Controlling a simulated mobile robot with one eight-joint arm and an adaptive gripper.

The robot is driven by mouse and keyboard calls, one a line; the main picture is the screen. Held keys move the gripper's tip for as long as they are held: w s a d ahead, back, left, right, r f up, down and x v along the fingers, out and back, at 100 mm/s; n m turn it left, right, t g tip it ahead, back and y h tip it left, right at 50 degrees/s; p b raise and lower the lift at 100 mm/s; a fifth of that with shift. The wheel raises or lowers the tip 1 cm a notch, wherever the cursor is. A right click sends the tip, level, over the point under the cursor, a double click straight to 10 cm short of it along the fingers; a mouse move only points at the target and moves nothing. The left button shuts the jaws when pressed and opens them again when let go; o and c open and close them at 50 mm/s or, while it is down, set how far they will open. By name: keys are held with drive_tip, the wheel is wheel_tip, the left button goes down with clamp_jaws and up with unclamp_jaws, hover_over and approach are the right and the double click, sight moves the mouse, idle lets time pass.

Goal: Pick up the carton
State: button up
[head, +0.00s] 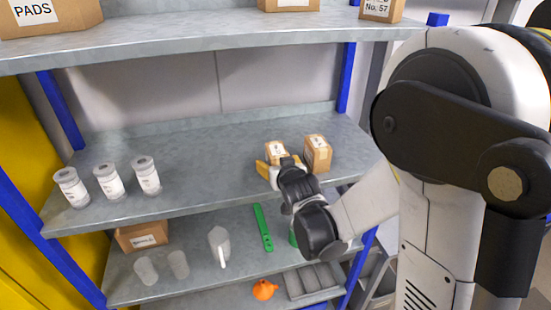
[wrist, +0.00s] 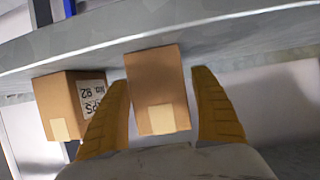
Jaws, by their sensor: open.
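Two small brown cartons stand side by side on the right part of the middle shelf. One carton (head: 277,151) is just beyond my gripper in the head view, partly hidden by it; the other carton (head: 318,153) stands to its right. In the wrist view, one carton (wrist: 158,88) lies between the yellow fingers of my gripper (wrist: 164,108), with a gap on both sides. A second carton (wrist: 70,103) with a printed label is outside the left finger. My gripper is open and holds nothing.
Several white-labelled jars (head: 108,182) stand at the left of the middle shelf (head: 205,150). The shelf between jars and cartons is clear. An upper shelf (head: 215,32) overhangs. Below are a green tool (head: 262,228), a white scoop (head: 219,245) and an orange item (head: 264,290).

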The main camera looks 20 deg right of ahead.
drive_tip(key=shift+w+f, duration=0.1)
drive_tip(key=shift+w, duration=0.15)
drive_tip(key=shift+s, duration=0.1)
drive_tip(key=shift+c, duration=0.5)
drive_tip(key=c, duration=1.3)
